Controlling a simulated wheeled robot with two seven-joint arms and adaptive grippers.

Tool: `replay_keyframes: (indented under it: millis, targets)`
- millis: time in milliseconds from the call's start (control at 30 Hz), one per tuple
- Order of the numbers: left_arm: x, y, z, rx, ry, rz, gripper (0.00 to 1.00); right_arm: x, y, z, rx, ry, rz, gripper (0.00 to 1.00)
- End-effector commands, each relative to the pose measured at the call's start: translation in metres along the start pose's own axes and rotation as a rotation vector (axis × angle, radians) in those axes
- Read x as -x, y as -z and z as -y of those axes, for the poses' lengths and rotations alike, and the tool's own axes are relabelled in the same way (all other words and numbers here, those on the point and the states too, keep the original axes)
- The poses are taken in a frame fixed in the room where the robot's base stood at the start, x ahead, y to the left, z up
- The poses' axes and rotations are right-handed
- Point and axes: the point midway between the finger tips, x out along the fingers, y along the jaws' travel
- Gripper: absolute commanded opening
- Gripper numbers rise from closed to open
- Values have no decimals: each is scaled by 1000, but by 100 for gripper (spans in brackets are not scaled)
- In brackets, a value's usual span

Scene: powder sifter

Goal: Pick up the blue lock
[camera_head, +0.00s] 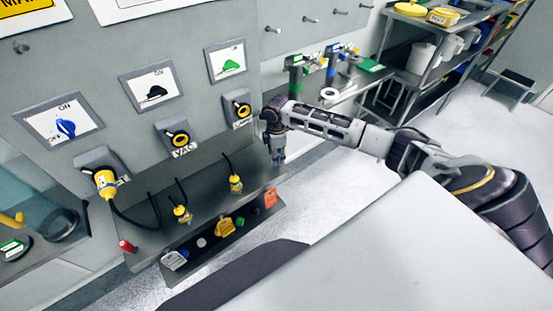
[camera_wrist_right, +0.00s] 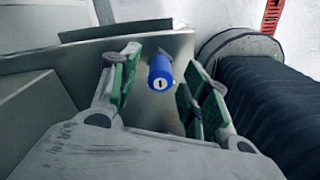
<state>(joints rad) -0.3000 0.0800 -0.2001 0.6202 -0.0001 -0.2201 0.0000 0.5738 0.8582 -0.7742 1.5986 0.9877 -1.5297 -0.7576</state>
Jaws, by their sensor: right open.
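The blue lock (camera_wrist_right: 160,72) shows in the right wrist view as a blue cylinder with its pale, slotted end towards the camera. It is between the two green-padded fingers of my right gripper (camera_wrist_right: 163,62), which is open. I cannot tell whether either finger touches the lock, and its far side is hidden. In the head view my right gripper (camera_head: 278,150) points down at the right end of the grey shelf (camera_head: 208,187) on the panel. The lock is mostly hidden by the gripper there. My left gripper is not in view.
A red lock (camera_head: 128,246) is at the shelf's left end. Yellow plugs (camera_head: 181,213) with black cables are along the shelf. A lower ledge holds coloured tags, including a yellow one (camera_head: 224,228). The grey panel (camera_head: 180,40) with switches rises behind. Open floor (camera_head: 320,150) lies to the right.

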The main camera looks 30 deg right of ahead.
Motion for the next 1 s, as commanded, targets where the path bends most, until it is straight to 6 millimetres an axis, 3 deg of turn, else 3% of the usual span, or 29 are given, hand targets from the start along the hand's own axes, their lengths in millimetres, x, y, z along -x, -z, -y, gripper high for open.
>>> replay_keyframes:
  millis: [200,700,1000]
  targets:
    - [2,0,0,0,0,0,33,-16,-1,0,0,-1,1,46]
    - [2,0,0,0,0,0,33,-18,0,0,1,-1,1,45]
    - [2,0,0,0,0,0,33,-18,-1,0,0,-1,1,7]
